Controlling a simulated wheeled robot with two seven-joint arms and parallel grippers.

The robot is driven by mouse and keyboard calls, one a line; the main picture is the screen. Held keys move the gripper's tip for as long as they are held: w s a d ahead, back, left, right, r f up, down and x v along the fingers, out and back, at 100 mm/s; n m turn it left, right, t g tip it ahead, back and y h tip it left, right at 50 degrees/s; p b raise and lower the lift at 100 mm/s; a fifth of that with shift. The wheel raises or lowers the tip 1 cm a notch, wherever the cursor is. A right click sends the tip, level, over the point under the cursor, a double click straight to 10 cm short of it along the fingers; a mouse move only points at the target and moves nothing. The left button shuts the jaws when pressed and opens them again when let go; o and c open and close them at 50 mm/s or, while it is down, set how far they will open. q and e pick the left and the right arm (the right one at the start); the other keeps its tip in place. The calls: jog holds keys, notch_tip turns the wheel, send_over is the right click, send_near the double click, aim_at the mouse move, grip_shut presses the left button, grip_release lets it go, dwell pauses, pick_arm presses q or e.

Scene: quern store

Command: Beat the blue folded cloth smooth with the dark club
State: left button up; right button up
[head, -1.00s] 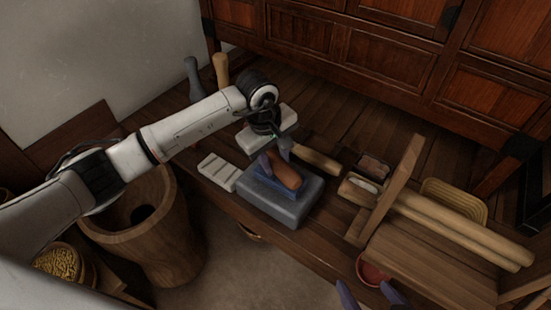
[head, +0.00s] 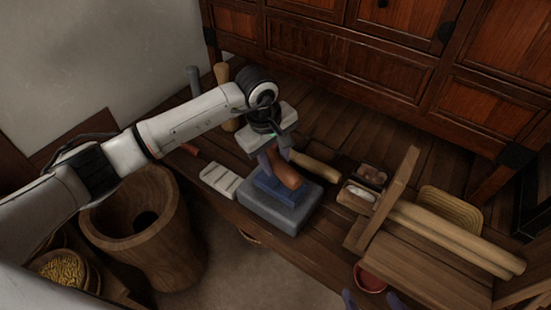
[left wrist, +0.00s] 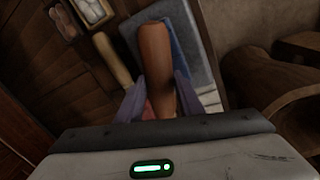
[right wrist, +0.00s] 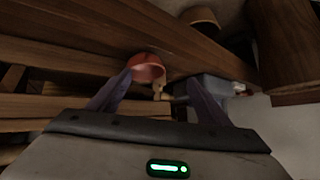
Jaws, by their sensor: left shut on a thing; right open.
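A folded blue cloth (head: 270,190) lies on a grey stone block (head: 262,213). It also shows beside the club in the left wrist view (left wrist: 180,38). My left gripper (head: 276,160) is shut on the reddish-brown dark club (head: 286,174), whose free end is over the cloth. The club fills the middle of the left wrist view (left wrist: 157,60). Whether it touches the cloth, I cannot tell. My right gripper (head: 369,298) is open and empty at the bottom edge of the head view; its spread fingers show in the right wrist view (right wrist: 160,95).
A pale wooden club (head: 316,165) lies just behind the block. A white slatted piece (head: 219,180) is left of it. A wooden stand with long rollers (head: 455,235) and a red bowl (head: 369,278) are right. A large wooden mortar (head: 150,240) stands left.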

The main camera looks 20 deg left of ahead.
pick_arm(q)
notch_tip(320, 180, down, 4)
jog(key=b, duration=0.2)
jog(key=shift+r+b, duration=0.1)
jog(key=shift+b, duration=0.25)
jog(key=shift+r, duration=0.1)
pick_arm(e)
jog(key=shift+w+a+f+n+g+y, duration=0.15)
jog(key=shift+w+a+f+g, duration=0.15)
jog(key=shift+a+f, duration=0.2)
jog(key=shift+w+a+f+n+g+y, duration=0.15)
jog(key=shift+w+a+f+g, duration=0.2)
jog(key=shift+f, duration=0.25)
jog(key=shift+s, duration=0.1)
pick_arm(q)
jog(key=shift+r+p, duration=1.3)
jog(key=shift+r, duration=0.6)
pick_arm(e)
notch_tip(320, 180, up, 2)
jog(key=shift+r, duration=0.15)
